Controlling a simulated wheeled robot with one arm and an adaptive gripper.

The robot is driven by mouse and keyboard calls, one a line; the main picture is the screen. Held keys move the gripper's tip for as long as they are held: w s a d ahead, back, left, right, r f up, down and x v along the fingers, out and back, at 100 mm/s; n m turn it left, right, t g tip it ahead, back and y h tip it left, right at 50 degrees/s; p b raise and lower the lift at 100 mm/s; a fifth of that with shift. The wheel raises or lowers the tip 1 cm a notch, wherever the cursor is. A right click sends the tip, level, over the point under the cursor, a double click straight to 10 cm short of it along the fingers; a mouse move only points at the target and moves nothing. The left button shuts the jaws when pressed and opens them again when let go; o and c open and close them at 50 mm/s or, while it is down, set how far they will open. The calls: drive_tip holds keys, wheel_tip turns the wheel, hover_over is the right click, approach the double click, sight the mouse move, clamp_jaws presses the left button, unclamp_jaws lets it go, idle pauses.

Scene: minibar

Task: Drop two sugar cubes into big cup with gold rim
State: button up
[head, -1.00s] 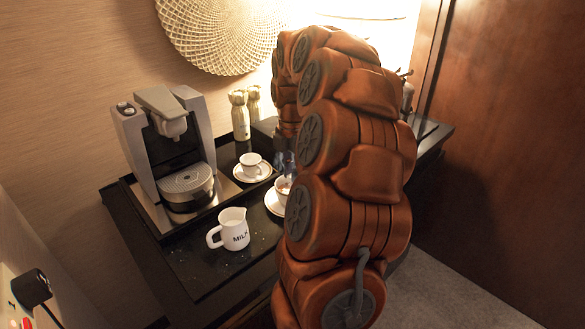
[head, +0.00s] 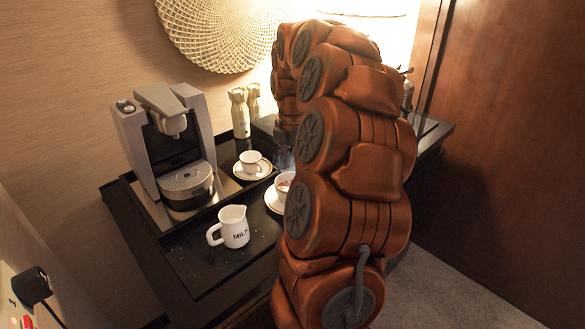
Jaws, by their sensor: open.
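The bigger cup (head: 283,187) stands on a saucer (head: 272,202) near the middle of the black counter. My arm hides its right side, and something brownish shows inside it. A smaller white cup (head: 250,161) stands on its own saucer (head: 241,172) behind it to the left. I cannot make out a gold rim on either cup for certain. My gripper (head: 284,163) is a small dark shape, open, just above and behind the bigger cup and mostly hidden by my arm. No sugar cubes can be made out.
A coffee machine (head: 165,145) stands at the left. A white milk jug (head: 233,227) is in front of the cups. Gold-topped bottles (head: 240,112) stand at the back. A wooden panel (head: 500,120) rises at the right. The counter's front left is clear.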

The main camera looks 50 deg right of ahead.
wheel_tip(320, 180, up, 11)
idle(0.6)
drive_tip(key=s+a+f+m, duration=0.2)
drive_tip(key=a+m, duration=0.1)
drive_tip(key=a, duration=0.8)
drive_tip(key=s+a+f+m, duration=0.1)
drive_tip(key=a+f+m, duration=0.2)
drive_tip(key=a, duration=0.8)
drive_tip(key=s+a+f+m+g, duration=0.1)
drive_tip(key=s+a+f+m, duration=0.4)
drive_tip(key=s, duration=0.3)
drive_tip(key=s+a+f+m, duration=0.5)
drive_tip(key=s+a, duration=0.1)
drive_tip(key=s, duration=0.3)
drive_tip(key=shift+a+f+m+g, duration=0.15)
drive_tip(key=shift+f+m+g, duration=0.2)
drive_tip(key=shift+m+g, duration=0.05)
drive_tip(key=shift+s, duration=0.1)
